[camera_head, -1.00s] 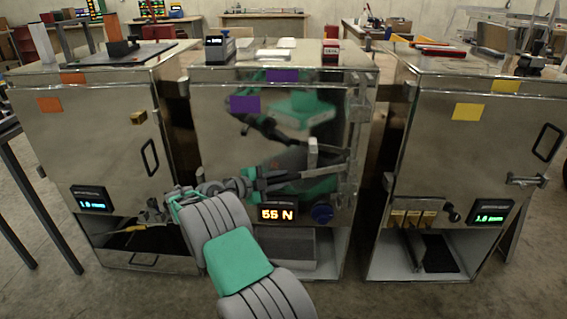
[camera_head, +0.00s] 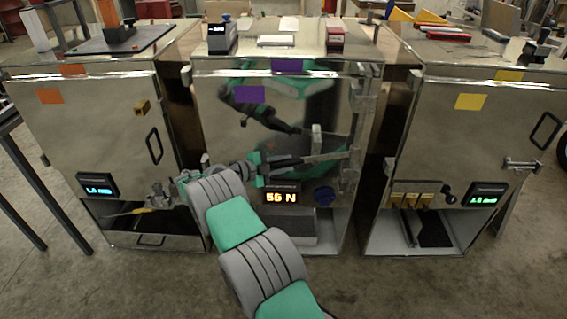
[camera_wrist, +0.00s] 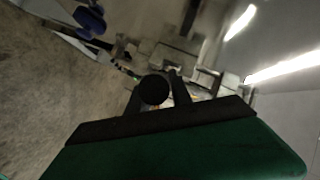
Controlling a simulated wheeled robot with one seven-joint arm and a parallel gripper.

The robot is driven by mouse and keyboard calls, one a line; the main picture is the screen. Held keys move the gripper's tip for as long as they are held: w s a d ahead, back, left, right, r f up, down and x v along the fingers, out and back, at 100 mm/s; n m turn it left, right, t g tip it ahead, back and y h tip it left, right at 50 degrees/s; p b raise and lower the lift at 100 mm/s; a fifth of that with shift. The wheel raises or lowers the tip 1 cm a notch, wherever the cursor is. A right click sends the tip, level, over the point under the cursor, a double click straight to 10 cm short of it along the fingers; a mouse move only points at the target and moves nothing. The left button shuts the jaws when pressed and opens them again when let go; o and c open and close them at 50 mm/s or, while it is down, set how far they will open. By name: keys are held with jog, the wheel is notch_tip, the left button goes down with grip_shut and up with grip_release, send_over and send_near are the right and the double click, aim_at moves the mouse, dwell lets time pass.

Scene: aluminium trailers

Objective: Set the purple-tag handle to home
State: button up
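The middle cabinet's door (camera_head: 215,135) carries a purple tag (camera_head: 249,95); another purple tag (camera_head: 288,65) sits on its top edge. A pale upright grip (camera_head: 316,137) stands on a grey bar (camera_head: 328,157) at the door's right side; this looks like the handle. My gripper (camera_head: 299,162) reaches in from the left, its dark fingers apart and close to the bar's left end. I cannot tell if they touch it. In the wrist view, the fingers (camera_wrist: 160,100) are spread, with a dark round shape (camera_wrist: 154,90) by the left one. The door mirrors my arm.
An orange-tag cabinet (camera_head: 85,125) stands left and a yellow-tag cabinet (camera_head: 460,130) right, with narrow gaps between. Small items lie on the tops.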

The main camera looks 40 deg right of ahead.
jog(key=shift+o, duration=0.6)
jog(key=shift+s+d+f, duration=0.1)
jog(key=shift+d, duration=0.05)
jog(key=shift+o, duration=1.3)
jog(key=shift+a, duration=0.25)
jog(key=shift+r, duration=0.25)
notch_tip(320, 180, up, 3)
jog(key=shift+f+p, duration=0.1)
jog(key=shift+p, duration=1.05)
jog(key=o, duration=0.4)
jog(key=s+r+p, duration=0.1)
jog(key=r, duration=0.1)
jog(key=a+r+p, duration=0.1)
jog(key=r+p, duration=0.1)
jog(key=s+r+p, duration=0.1)
jog(key=r+p, duration=0.1)
jog(key=shift+s+a, duration=0.35)
jog(key=shift+c, duration=0.2)
jog(key=shift+s+a+r+p, duration=0.8)
jog(key=shift+s+r, duration=0.05)
jog(key=shift+r, duration=0.15)
jog(key=c, duration=0.4)
jog(key=shift+o, duration=0.2)
jog(key=s+a+r+p, duration=0.1)
jog(key=s+a+p, duration=0.1)
jog(key=s+a, duration=0.2)
jog(key=shift+s+a+r+p, duration=0.15)
jog(key=shift+s+r+p, duration=0.25)
jog(key=shift+s, duration=1.15)
